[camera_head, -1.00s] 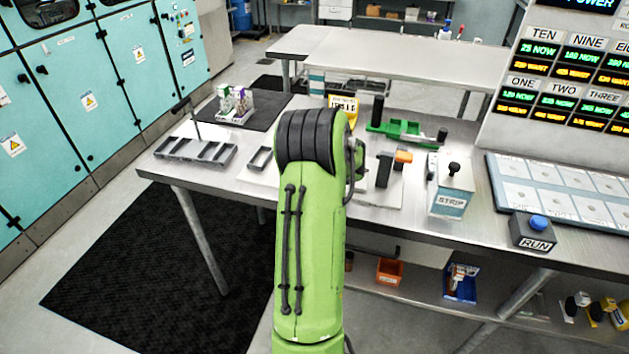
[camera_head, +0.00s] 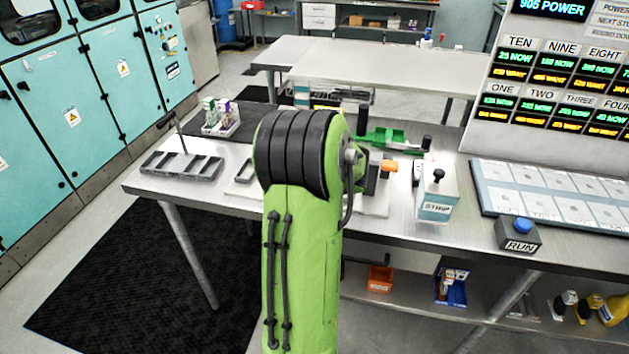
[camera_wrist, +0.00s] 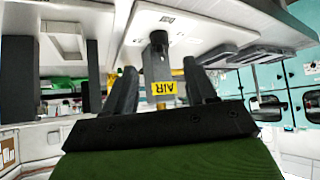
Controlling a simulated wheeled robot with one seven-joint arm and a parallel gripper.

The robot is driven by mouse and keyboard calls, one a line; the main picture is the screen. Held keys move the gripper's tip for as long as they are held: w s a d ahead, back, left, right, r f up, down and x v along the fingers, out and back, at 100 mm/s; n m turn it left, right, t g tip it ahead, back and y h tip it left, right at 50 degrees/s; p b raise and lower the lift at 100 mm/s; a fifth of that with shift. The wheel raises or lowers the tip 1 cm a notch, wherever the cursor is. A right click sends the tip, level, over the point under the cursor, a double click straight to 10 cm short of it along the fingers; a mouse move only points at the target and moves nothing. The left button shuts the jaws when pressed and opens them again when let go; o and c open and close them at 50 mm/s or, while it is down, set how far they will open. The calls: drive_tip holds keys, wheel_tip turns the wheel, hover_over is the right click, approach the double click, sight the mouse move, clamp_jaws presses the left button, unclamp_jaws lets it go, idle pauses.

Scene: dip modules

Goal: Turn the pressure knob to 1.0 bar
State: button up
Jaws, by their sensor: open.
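In the wrist view, which is tilted and roughly upside down, a grey unit (camera_wrist: 160,65) bears a yellow label (camera_wrist: 167,88) reading AIR. A dark round part, perhaps the pressure knob (camera_wrist: 158,38), sits at its far end. No pressure scale or reading can be made out. My gripper (camera_wrist: 160,76) is open, with one dark finger on each side of the AIR unit. Whether either finger touches it cannot be told. In the head view my green arm covers the gripper and the AIR unit.
The metal bench (camera_head: 310,228) also bears a grey slotted tray (camera_head: 182,165), a green fixture (camera_head: 385,137), a STRIP box (camera_head: 437,198) and a RUN button box (camera_head: 517,235). In the wrist view, tall dark posts (camera_wrist: 93,75) stand left of my fingers.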

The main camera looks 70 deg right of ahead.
drive_tip(key=v, duration=0.7)
drive_tip(key=shift+a+r, duration=0.25)
drive_tip(key=shift+s, duration=0.15)
drive_tip(key=shift+c, duration=0.5)
drive_tip(key=w+f+g, duration=0.3)
drive_tip(key=w, duration=0.1)
drive_tip(key=shift+w+d+f+n+y+b, duration=0.1)
drive_tip(key=shift+d+f+n+y+b, duration=0.1)
drive_tip(key=shift+d+n+y+b, duration=0.15)
drive_tip(key=c, duration=0.7)
drive_tip(key=w+g, duration=0.1)
drive_tip(key=w, duration=0.2)
drive_tip(key=shift+w+a+f+g+b, duration=0.1)
drive_tip(key=shift+w+f+g+b, duration=0.05)
drive_tip(key=shift+g+b, duration=0.25)
clamp_jaws()
drive_tip(key=w+a+r+m+g+h, duration=0.2)
drive_tip(key=w+a+g, duration=0.15)
drive_tip(key=w, duration=0.25)
drive_tip(key=shift+t+y, duration=0.25)
drive_tip(key=shift+t, duration=0.2)
drive_tip(key=b+x, duration=0.3)
drive_tip(key=x, duration=0.7)
drive_tip(key=shift+s, duration=0.2)
drive_tip(key=shift+s+d+r, duration=0.15)
drive_tip(key=shift+s+d, duration=0.8)
drive_tip(key=shift+s, duration=0.1)
drive_tip(key=shift+s+d, duration=0.3)
drive_tip(key=shift+s, duration=0.05)
